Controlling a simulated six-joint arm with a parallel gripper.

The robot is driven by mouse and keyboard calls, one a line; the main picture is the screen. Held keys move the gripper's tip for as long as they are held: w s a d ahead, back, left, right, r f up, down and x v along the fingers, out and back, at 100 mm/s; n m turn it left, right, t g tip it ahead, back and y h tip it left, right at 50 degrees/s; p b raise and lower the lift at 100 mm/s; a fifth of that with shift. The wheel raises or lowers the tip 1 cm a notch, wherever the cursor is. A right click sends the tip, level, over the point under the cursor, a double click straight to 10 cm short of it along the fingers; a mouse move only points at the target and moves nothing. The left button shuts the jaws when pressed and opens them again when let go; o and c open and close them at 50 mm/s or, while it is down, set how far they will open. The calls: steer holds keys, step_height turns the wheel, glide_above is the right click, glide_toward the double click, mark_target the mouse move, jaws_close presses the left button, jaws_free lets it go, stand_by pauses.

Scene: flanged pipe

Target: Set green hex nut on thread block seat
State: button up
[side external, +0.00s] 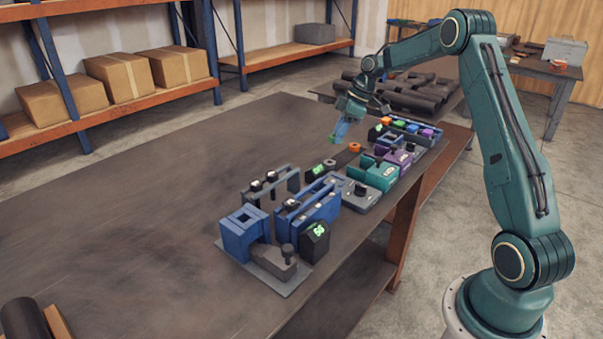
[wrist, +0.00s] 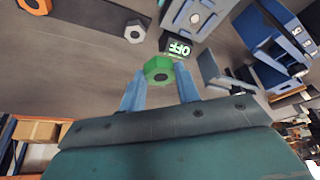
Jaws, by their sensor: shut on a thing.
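The green hex nut (wrist: 157,70) is held between the two blue fingers of my gripper (wrist: 160,80) in the wrist view, with its dark hole showing. In the side external view my gripper (side external: 342,130) is above the far part of the bench, apart from the fixtures by what I can tell; the nut is too small there to make out clearly. I cannot tell for sure which fixture is the thread block or where its seat is. A grey block (wrist: 196,16) with a round feature shows beyond the nut in the wrist view.
A display reading OFF (wrist: 179,45) is just past the nut. A grey hex piece (wrist: 135,32) and an orange nut (wrist: 36,5) lie to the left. Blue fixtures (side external: 312,212), teal blocks (side external: 373,172) and a purple block line the bench's right side.

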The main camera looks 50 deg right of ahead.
mark_target(336, 181)
steer(key=s+a+f+n, duration=0.1)
steer(key=a+f, duration=0.1)
steer(key=s+a+f+n, duration=0.1)
steer(key=n, duration=0.1)
steer(key=s+a+f+n+g+y, duration=0.1)
steer(key=a+f, duration=0.1)
steer(key=shift+s+a+f, duration=0.25)
steer(key=shift+a+f, duration=0.05)
steer(key=shift+f, duration=0.15)
stand_by(0.9)
steer(key=shift+f, duration=1.05)
steer(key=shift+f, duration=0.5)
stand_by(0.5)
steer(key=o, duration=1.5)
steer(key=shift+w, duration=0.1)
steer(key=shift+d+r, duration=0.1)
